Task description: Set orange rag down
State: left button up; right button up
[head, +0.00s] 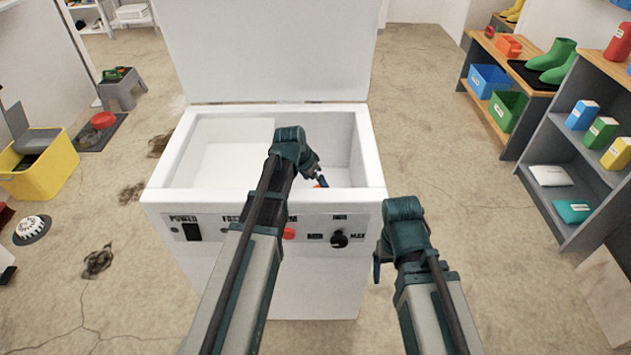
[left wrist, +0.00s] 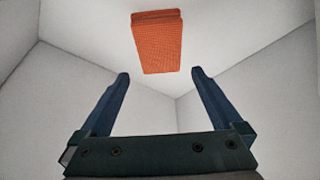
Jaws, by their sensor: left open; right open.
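The orange rag (left wrist: 158,42) shows in the left wrist view as a folded rectangle against the pale inside of the white chest freezer (head: 270,205). It lies beyond the fingertips and apart from them. My left gripper (left wrist: 160,82) is open and empty.
The chest's lid (head: 270,50) stands raised at the back. Floor at the right of the chest is clear.

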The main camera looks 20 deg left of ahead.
pick_arm(q)
jog(key=p+v, duration=0.9)
jog(key=v, duration=0.2)
jog(key=shift+s+r+p, duration=0.15)
jog(key=shift+r+p, duration=0.05)
jog(key=shift+p, duration=0.2)
jog(key=shift+f, duration=0.15)
jog(key=b+x, duration=1.1)
jog(key=shift+w+f, duration=0.2)
jog(key=shift+f, duration=0.15)
jog(key=shift+f+b, duration=0.55)
jog(key=shift+b, duration=0.15)
jog(key=shift+r, duration=0.1)
